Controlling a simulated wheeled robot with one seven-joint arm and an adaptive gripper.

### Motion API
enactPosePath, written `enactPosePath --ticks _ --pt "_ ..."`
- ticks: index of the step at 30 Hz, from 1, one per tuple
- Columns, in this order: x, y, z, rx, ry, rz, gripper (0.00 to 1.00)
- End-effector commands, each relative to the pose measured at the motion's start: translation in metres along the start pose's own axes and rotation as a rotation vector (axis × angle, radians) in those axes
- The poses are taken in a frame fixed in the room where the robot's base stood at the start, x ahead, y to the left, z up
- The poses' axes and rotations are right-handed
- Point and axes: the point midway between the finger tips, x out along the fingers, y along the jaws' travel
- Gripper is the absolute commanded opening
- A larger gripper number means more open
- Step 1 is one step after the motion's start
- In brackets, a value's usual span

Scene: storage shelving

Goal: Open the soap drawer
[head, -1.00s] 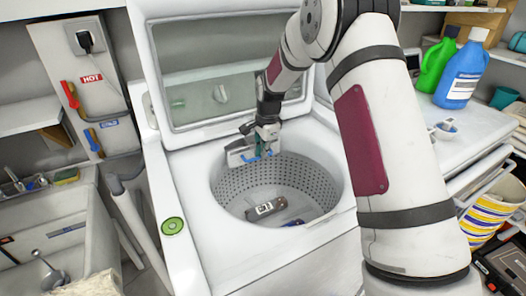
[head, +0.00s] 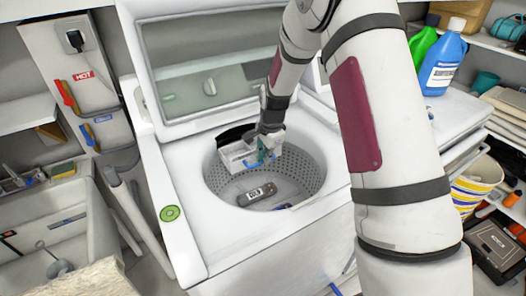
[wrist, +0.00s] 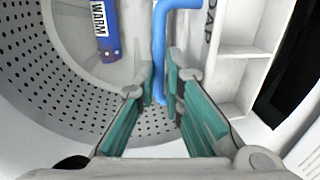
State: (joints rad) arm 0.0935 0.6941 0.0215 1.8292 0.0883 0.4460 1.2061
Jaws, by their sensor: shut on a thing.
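The soap drawer (head: 236,155) is a white tray with compartments, at the back left of the washer tub in the head view. It stands well out from a dark slot (head: 236,133) in the tub's rim. In the wrist view the drawer (wrist: 238,65) shows its open compartments, with the dark slot at the right. A blue handle (wrist: 159,45) is on its front. My gripper (head: 266,158) is at the handle, above the tub. In the wrist view its teal fingers (wrist: 165,95) are shut on the blue handle, one on either side.
The perforated tub (head: 310,172) holds a dark labelled item (head: 258,193). The raised lid (head: 205,70) stands behind. A sink (head: 45,215) is at left. Green (head: 422,45) and blue (head: 443,62) bottles stand on the right counter. A striped bucket (head: 477,185) is below.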

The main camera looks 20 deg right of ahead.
Motion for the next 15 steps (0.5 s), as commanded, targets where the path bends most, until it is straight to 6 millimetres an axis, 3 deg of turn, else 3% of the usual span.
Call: enactPosePath --ticks 5,6,8,15 --pt "0.0005 -0.0009 0.0002 -0.001 0.000 -0.001 0.00" --pt "0.0005 -0.0009 0.0003 -0.001 0.000 -0.001 0.18" --pt "0.0005 -0.0010 0.0002 -0.001 0.000 -0.001 0.30" --pt "0.0003 -0.0011 0.0001 0.000 0.000 -0.001 0.30"
